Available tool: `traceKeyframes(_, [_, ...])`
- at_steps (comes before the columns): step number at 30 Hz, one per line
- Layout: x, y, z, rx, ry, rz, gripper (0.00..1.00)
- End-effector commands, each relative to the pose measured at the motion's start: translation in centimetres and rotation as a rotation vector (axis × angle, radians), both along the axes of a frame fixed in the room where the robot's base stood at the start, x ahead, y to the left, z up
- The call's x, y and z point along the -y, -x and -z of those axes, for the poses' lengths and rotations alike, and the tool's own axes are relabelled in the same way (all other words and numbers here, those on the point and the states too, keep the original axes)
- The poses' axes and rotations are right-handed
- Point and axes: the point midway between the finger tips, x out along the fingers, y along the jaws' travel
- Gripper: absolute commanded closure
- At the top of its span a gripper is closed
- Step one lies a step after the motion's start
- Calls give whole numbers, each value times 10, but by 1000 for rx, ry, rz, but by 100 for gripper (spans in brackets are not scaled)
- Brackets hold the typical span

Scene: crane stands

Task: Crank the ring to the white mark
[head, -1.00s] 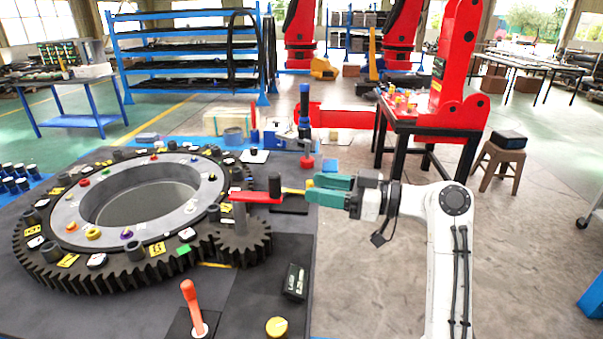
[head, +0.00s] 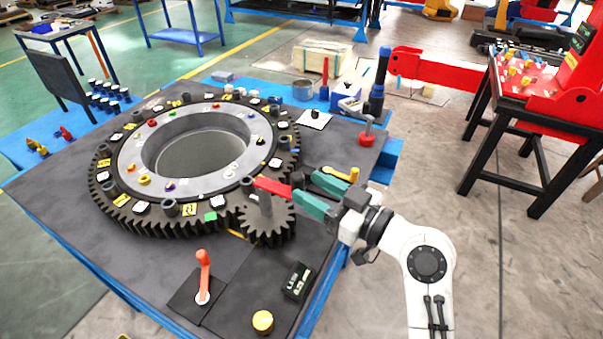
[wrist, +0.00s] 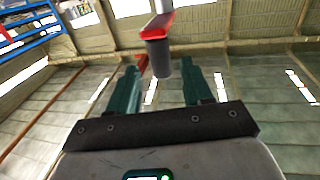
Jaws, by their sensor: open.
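The large dark toothed ring (head: 118,212) lies flat on the table, with a grey inner plate carrying coloured knobs. Several white tags sit around it; I cannot tell which is the white mark. A small pinion gear (head: 268,232) meshes at its right front. The red crank arm (head: 272,187) sits on top of the pinion's post; it also shows in the wrist view (wrist: 158,22). Its dark handle (wrist: 158,60) appears between my finger tips in the wrist view. My gripper (head: 307,187), with teal fingers, is open and reaches the handle from the right; contact is unclear.
An orange lever (head: 203,272), a yellow knob (head: 263,321) and a black display box (head: 298,280) stand at the table's front. A red-based clamp (head: 367,138) and a dark blue-topped post (head: 378,85) stand behind my gripper.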

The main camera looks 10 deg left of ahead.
Motion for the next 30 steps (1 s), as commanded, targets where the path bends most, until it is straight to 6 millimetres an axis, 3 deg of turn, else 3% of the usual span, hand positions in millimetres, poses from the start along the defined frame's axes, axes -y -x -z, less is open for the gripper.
traceKeyframes(7, [-28, -17, -2, 0, 0, -1, 50])
traceKeyframes(20, [-34, -21, 0, 0, 0, 0, 51])
traceKeyframes(30, [-34, -21, 0, 0, 0, 1, 84])
